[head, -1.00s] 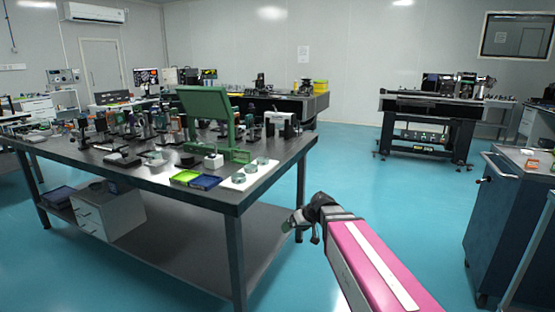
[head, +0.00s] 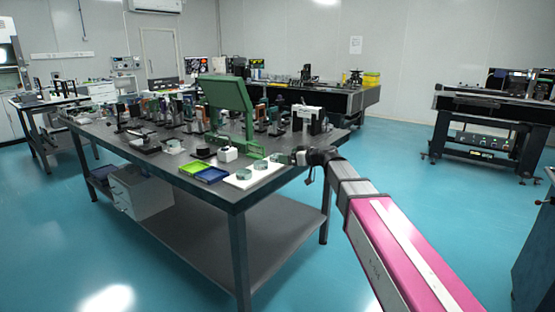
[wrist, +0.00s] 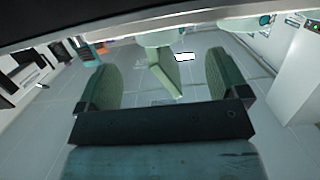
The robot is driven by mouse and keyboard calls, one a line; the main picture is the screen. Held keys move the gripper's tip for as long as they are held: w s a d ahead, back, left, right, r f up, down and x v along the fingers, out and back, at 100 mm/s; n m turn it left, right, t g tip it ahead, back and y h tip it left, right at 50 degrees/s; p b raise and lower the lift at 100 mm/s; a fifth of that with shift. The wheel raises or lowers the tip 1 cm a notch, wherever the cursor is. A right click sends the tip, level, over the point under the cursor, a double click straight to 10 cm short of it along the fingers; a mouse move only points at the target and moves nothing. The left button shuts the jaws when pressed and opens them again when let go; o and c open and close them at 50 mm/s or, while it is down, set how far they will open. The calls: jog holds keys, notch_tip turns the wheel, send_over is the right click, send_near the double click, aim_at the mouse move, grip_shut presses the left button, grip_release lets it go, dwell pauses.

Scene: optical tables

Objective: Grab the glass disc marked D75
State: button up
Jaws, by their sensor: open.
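Small round glass discs stand on a white tray (head: 236,184) at the near right corner of the table. One disc (head: 243,174) is at the front and another (head: 261,165) behind it. The markings are too small to read, so I cannot tell which is D75. My gripper (head: 284,158) is at the tray's far right end, beside the discs in the picture; its fingertips blend with the greenish shapes there. In the wrist view my gripper (wrist: 160,82) is open, its two green-grey pads apart. A pale greenish piece shows between them, and I cannot tell what it is.
The dark optical table (head: 165,172) carries a green panel on a stand (head: 228,95) behind the tray. Yellow-green (head: 193,167) and blue (head: 212,175) trays lie left of the discs. A white block (head: 227,154) stands close by. The blue floor in front is clear.

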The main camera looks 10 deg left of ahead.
jog(key=shift+x, duration=3.15)
jog(key=shift+s, duration=0.1)
jog(key=shift+c, duration=0.3)
jog(key=c, duration=1)
